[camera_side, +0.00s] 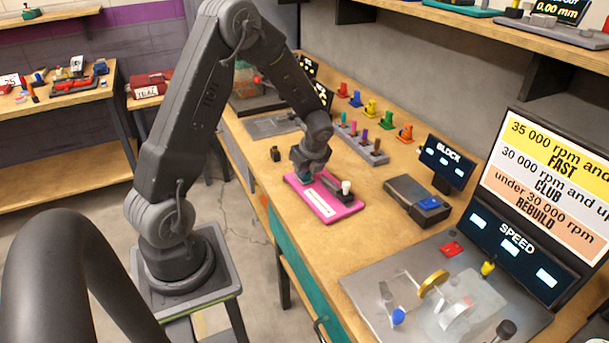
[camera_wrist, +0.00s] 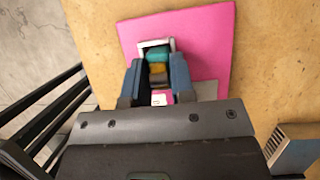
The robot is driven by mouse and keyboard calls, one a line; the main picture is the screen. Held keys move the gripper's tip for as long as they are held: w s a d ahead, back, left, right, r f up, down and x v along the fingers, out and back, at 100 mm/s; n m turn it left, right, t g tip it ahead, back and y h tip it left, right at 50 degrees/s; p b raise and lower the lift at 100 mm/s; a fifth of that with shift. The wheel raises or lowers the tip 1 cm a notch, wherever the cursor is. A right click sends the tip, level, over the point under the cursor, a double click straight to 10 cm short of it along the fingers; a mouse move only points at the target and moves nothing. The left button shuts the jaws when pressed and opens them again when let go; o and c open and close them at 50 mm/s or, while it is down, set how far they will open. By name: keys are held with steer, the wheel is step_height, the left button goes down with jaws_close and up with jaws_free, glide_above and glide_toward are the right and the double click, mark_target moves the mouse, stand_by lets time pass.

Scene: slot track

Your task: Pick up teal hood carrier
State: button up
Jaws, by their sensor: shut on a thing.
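The teal hood carrier (camera_wrist: 156,53) shows in the wrist view as a small teal block with a yellow-brown part beside it, between my blue fingers. In the side view only a bit of teal (camera_side: 305,178) shows under my gripper (camera_side: 306,172). My gripper (camera_wrist: 157,66) is shut on the carrier, low over the far left end of a pink plate (camera_side: 345,211). A pale frame shows around the teal block's far end. Whether the carrier touches the plate is hidden.
A dark bar and a white-topped post (camera_side: 346,187) stand on the pink plate. A small dark block (camera_side: 276,154) is nearby on the bench. A grey rack with coloured pegs (camera_side: 363,143) and a dark grey box (camera_side: 417,199) lie to the right.

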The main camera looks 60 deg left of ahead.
jaws_close()
steer(key=shift+r, duration=0.5)
steer(key=r, duration=0.3)
steer(key=shift+s+a+r, duration=0.25)
steer(key=shift+s+r, duration=0.15)
steer(key=s+a+r, duration=0.5)
steer(key=s+r, duration=0.1)
steer(key=s, duration=0.3)
steer(key=w+a+m, duration=0.1)
steer(key=w+a, duration=0.7)
steer(key=a, duration=0.5)
steer(key=w+d+f, duration=0.1)
steer(key=w+f, duration=0.1)
steer(key=w, duration=0.1)
steer(key=w+d+f, duration=0.1)
steer(key=w+f, duration=0.2)
steer(key=w, duration=0.1)
steer(key=w+d+f, duration=0.1)
steer(key=w+f, duration=0.2)
steer(key=shift+w+d, duration=0.3)
steer(key=shift+w, duration=0.1)
steer(key=shift+f, duration=1.95)
